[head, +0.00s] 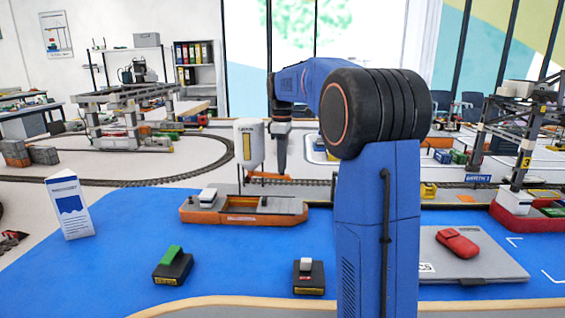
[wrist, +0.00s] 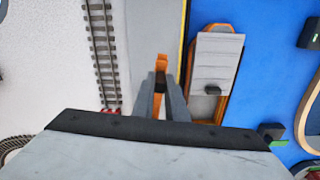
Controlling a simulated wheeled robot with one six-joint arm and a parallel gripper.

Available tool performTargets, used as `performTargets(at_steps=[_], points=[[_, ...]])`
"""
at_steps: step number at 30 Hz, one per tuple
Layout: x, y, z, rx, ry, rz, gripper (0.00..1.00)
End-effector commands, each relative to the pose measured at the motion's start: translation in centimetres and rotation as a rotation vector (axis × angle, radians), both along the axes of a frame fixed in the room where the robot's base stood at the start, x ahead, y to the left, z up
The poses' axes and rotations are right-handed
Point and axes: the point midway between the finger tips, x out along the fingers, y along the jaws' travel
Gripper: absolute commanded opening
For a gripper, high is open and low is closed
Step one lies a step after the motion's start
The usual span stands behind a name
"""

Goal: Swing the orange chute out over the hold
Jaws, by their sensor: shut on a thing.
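The orange chute (head: 260,175) sticks out low at the foot of a white silo (head: 247,140) on the quay. My gripper (head: 281,172) reaches down from above at the chute's right part. In the wrist view, my gripper (wrist: 161,85) is shut on the orange chute (wrist: 161,63), which lies over the grey quay, along its edge and apart from the ship. The orange ship (head: 245,216) floats in front of the quay; it also shows in the wrist view (wrist: 207,100), right of the chute.
Rails (head: 120,183) run behind the quay. Two dark boxes, one with a green top (head: 172,266) and one with a white top (head: 308,277), stand on the blue water in front. A white carton (head: 69,207) stands at left, a grey case (head: 470,262) at right.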

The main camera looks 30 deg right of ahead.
Motion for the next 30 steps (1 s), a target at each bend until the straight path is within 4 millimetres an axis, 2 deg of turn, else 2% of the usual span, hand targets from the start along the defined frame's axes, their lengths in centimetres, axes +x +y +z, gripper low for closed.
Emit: performTargets(at_steps=[15, 30], points=[[-3.1, 4.3, 0.0, 0.0, 0.001, -0.464, 0.0], [-3.8, 9.6, 0.0, 0.0, 0.0, -0.937, 0.0]])
